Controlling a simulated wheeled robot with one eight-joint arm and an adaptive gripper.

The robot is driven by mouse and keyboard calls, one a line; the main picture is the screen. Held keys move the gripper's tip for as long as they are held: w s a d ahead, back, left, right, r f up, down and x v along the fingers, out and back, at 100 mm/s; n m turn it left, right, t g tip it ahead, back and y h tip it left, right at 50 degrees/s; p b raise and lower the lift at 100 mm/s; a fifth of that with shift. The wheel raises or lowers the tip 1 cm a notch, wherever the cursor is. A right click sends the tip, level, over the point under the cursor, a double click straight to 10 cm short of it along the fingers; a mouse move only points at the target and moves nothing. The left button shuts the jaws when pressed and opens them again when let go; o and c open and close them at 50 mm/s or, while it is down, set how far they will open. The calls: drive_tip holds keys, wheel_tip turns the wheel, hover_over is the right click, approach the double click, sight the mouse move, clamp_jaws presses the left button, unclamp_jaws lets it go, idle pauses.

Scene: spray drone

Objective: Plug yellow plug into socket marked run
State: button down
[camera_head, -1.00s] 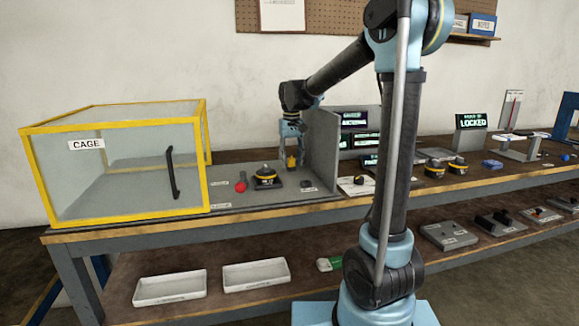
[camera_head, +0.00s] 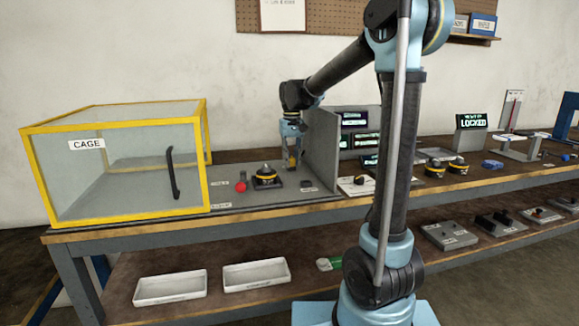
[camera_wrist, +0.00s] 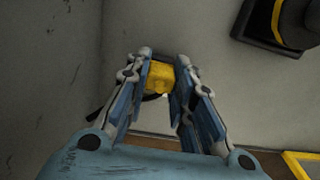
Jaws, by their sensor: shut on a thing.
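My gripper (camera_head: 292,157) points down close beside the upright grey panel in the head view. In the wrist view my gripper (camera_wrist: 161,88) is shut on the yellow plug (camera_wrist: 160,76), with a finger on each side of it. A dark curved piece, perhaps its cable, shows just below the plug. The plug is too small and hidden to make out clearly in the head view. I cannot make out a socket marked run. Small labels on the bench are unreadable.
A black and yellow round device (camera_head: 266,177) on a dark base and a red knob (camera_head: 241,186) stand left of my gripper. The grey panel (camera_head: 320,150) rises at its right. The yellow-framed cage (camera_head: 120,165) is closed at far left. Lit screens (camera_head: 355,119) stand behind the panel.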

sight(292, 158)
drive_tip(key=shift+r, duration=0.1)
drive_tip(key=shift+r, duration=2.85)
